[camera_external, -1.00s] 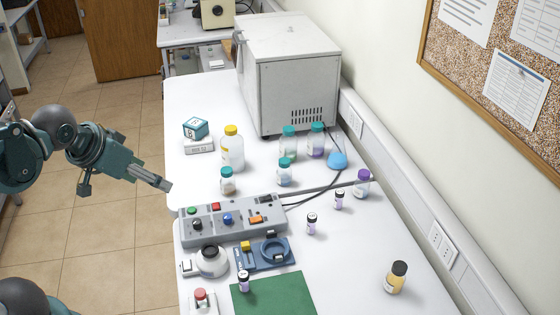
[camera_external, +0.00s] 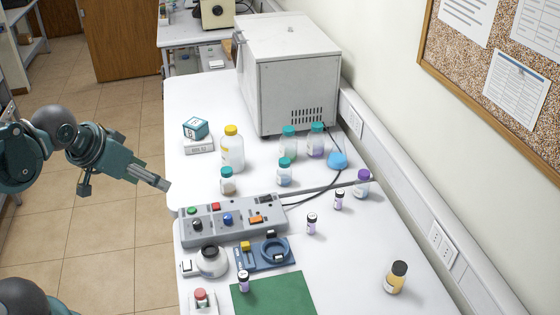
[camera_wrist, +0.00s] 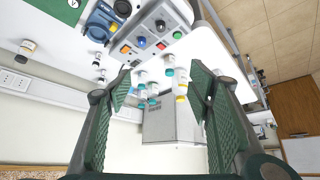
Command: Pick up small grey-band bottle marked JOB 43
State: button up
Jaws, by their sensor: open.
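Several small bottles with dark caps and pale banded labels stand on the white bench in the external view: one small bottle (camera_external: 311,223) right of the control box, another small bottle (camera_external: 339,200) behind it, and a third small bottle (camera_external: 244,282) at the green mat. Their lettering is too small to read, so I cannot tell which is JOB 43. My gripper (camera_external: 164,184) hangs in the air left of the bench, apart from every bottle. In the wrist view my gripper (camera_wrist: 160,88) has its two fingers wide apart, with nothing between them.
A grey control box (camera_external: 232,220) with buttons, a blue fixture (camera_external: 270,254) and a green mat (camera_external: 285,300) lie near the bench's left side. Teal-capped, yellow-capped and purple-capped bottles stand before a large white oven (camera_external: 290,80). An amber bottle (camera_external: 396,278) stands at right.

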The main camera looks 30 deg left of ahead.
jog(key=shift+w+d, duration=0.1)
dwell(0.3)
jog(key=w+d+r+m+g+h, duration=0.15)
jog(key=w+d+m, duration=0.25)
jog(key=w+d, duration=0.75)
jog(key=m+g+h+b, duration=0.1)
jog(key=m+g+h, duration=0.3)
jog(key=m, duration=0.7)
send_near(396, 261)
jog(key=shift+g+y, duration=0.25)
jog(key=shift+y, duration=0.3)
jog(key=x, duration=0.7)
jog(key=shift+w+d, duration=0.25)
jog(key=shift+w, duration=0.15)
jog(key=shift+s+d+f, duration=0.1)
jog(key=shift+d+f, duration=0.15)
jog(key=shift+d, duration=0.1)
jog(key=shift+f, duration=0.1)
jog(key=shift+x, duration=1.2)
